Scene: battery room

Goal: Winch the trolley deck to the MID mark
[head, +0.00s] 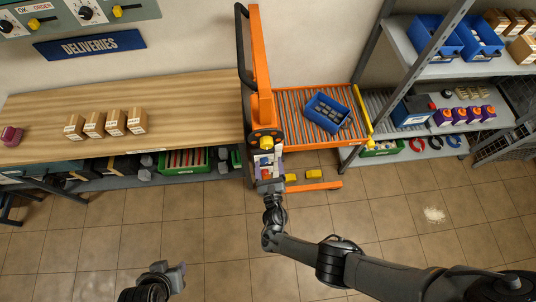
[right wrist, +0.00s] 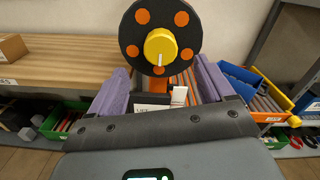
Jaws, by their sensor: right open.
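The orange trolley (head: 262,40) stands between the wooden bench and the shelving. Its roller deck (head: 292,112) carries a blue tray (head: 313,102) of grey pieces. The winch wheel (head: 254,134), a black disc with orange dots and a yellow knob, is on the trolley's near side; it also shows at the top of the right wrist view (right wrist: 136,37). My right gripper (head: 268,160) is open just in front of and below the wheel, with nothing visible in its purple fingers. A white label lies between them in the right wrist view. My left gripper (head: 168,275) is low in the head view, apart from everything. The MID mark cannot be made out.
The wooden bench (head: 190,95) at left carries several small boxes (head: 95,123). Grey shelving (head: 405,50) at right holds blue bins, purple items and a roller shelf (head: 378,106) beside the deck. Yellow blocks (head: 314,174) sit low at the trolley's base.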

